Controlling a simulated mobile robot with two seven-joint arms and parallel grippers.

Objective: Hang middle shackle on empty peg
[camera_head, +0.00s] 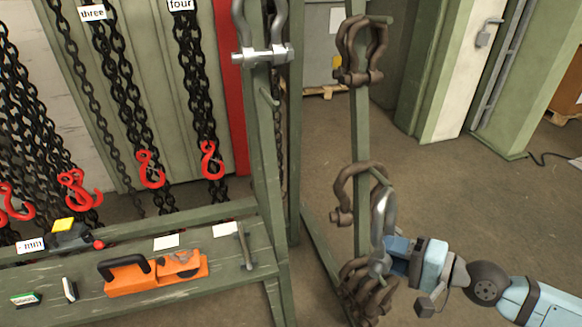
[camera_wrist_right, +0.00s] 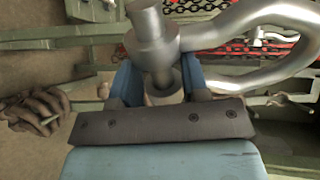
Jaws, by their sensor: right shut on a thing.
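My right gripper (camera_head: 388,256) is shut on a silver shackle (camera_head: 381,222), at the lower part of the right green post. In the right wrist view the shackle's pin end (camera_wrist_right: 155,50) sits between my blue fingers (camera_wrist_right: 160,85), and its bow curves off to the right. A short bare peg (camera_head: 268,97) sticks out of the left green post (camera_head: 266,150), below a large silver shackle (camera_head: 262,50). The held shackle is to the right of and below that peg, well apart from it. My left gripper is not in view.
Rusty shackles hang on the right post at the top (camera_head: 360,50), middle (camera_head: 352,192) and bottom (camera_head: 366,290), the lower ones close to my gripper. A green bench (camera_head: 205,290) with an orange tool (camera_head: 157,276) stands left. Black chains with red hooks (camera_head: 212,160) hang behind.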

